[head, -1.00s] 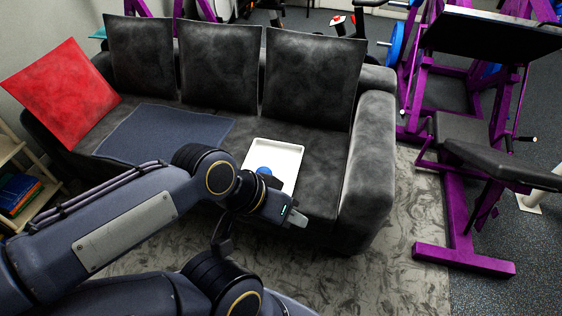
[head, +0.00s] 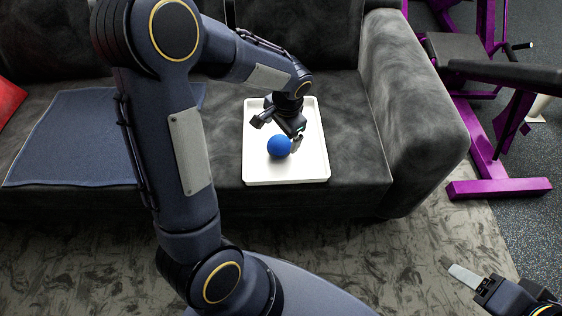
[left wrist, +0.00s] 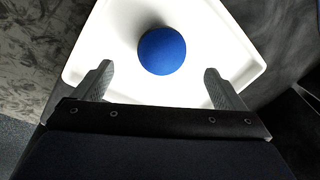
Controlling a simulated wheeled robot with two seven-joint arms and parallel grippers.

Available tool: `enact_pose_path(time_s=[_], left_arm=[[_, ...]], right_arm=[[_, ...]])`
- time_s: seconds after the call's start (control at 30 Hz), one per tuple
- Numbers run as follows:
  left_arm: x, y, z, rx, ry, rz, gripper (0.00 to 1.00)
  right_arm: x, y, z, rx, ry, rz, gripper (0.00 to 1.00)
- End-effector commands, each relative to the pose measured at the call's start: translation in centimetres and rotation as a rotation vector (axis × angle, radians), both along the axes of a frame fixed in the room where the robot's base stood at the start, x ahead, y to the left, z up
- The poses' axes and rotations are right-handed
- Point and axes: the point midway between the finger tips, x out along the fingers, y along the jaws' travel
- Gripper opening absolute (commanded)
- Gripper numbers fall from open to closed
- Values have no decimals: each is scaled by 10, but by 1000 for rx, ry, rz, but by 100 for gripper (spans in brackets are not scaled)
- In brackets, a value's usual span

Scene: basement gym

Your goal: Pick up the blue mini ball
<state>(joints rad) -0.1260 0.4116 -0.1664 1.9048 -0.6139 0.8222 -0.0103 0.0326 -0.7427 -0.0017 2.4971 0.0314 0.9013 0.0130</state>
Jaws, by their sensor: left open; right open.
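The blue mini ball (head: 279,147) sits in a white tray (head: 258,177) on the seat of a dark grey couch. My left gripper (head: 276,133) is open above the tray, just behind the ball in the head view. In the left wrist view the ball (left wrist: 162,51) lies ahead of the two spread fingers (left wrist: 160,85), midway between them, and nothing is held. The tray (left wrist: 115,35) surrounds the ball there. My right gripper (head: 465,278) shows at the bottom right of the head view, empty and over the floor.
The couch's armrest (head: 415,110) rises right of the tray. A blue-grey cloth (head: 70,150) lies on the seat at left, and a red cushion (head: 8,98) is at the edge. A purple gym machine (head: 500,188) stands at right. Patterned carpet (head: 420,255) lies in front.

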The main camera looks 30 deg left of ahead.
Motion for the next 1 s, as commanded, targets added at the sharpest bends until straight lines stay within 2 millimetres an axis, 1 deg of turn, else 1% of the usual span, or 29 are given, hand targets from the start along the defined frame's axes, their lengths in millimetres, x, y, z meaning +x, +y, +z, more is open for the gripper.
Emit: enact_pose_path(time_s=[0.03,0.2,0.43,0.6,0.7,0.97,1.0], left_arm=[[4,-1,-14,13,6,-14,92],[8,2,-33,25,14,-25,92],[10,5,-53,24,12,-24,92],[12,7,-81,22,14,-22,92],[13,9,-92,22,13,-22,92],[14,10,-93,22,11,-23,92],[14,10,-93,22,11,-23,87]], right_arm=[[0,0,-9,0,-1,0,60],[0,0,-15,0,-1,0,60],[0,0,-25,0,-1,0,60],[0,0,-41,0,-1,0,60],[0,0,-45,0,-1,0,60],[0,0,-44,0,-1,0,60],[0,0,-44,0,-1,0,60]])
